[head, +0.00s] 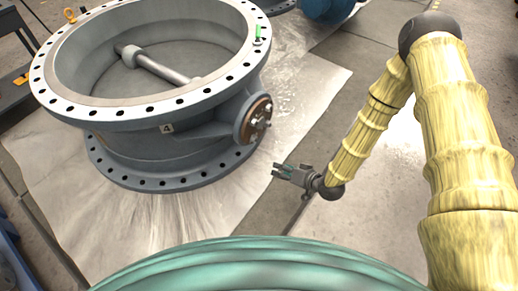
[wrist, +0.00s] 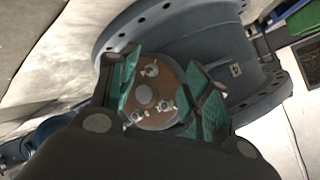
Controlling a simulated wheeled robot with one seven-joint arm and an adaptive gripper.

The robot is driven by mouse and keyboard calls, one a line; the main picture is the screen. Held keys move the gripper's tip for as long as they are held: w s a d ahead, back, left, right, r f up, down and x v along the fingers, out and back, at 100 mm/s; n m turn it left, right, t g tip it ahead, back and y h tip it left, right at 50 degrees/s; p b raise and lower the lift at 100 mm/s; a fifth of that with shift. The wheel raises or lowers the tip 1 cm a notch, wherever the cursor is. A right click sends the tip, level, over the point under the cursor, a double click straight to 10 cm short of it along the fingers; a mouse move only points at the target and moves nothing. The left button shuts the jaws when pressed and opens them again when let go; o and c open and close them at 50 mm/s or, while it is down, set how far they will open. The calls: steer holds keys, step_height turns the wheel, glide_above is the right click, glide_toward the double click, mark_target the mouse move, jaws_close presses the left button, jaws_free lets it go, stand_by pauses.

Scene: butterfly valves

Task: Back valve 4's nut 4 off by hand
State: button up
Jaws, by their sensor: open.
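Valve 4 (head: 150,150) is a big grey butterfly valve lying flat, with a "4" label on its side; it also shows in the wrist view (wrist: 190,42). Its side boss carries a round brown plate (head: 254,121) with several metal nuts or studs. In the wrist view the brown plate (wrist: 165,82) shows between my fingers, with one nut (wrist: 152,70) toward the top and others lower down. I cannot tell which is nut 4. My gripper (head: 275,170) is open and empty, to the lower right of the plate and apart from it; its green-padded fingers (wrist: 165,80) frame the plate in the wrist view.
A pale sheet (head: 225,205) lies on the floor under the valve. A green object (head: 258,31) stands on the top flange and a yellow lifting eye (head: 70,15) at its far left. Another blue valve part (head: 325,8) is at the back. The floor around my gripper is clear.

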mark_target(256, 138)
steer(key=w+f+n+t+y+b, duration=0.1)
steer(key=w+f+y+b, duration=0.2)
steer(key=w+b, duration=0.45)
steer(key=w+f+n+t+y+b, duration=0.1)
steer(key=w+f+y+b, duration=0.2)
steer(key=w+b, duration=0.4)
steer(key=b+x, duration=0.1)
steer(key=x, duration=0.2)
steer(key=b+x, duration=0.2)
steer(key=x, duration=0.1)
steer(key=s+b+x, duration=0.1)
steer(key=x, duration=0.2)
steer(key=shift+a+r+b, duration=0.2)
steer(key=shift+a+b, duration=0.15)
steer(key=shift+a, duration=0.1)
steer(key=shift+w+a+r, duration=0.1)
steer(key=shift+w+a, duration=0.25)
steer(key=shift+a, duration=0.15)
steer(key=c, duration=1)
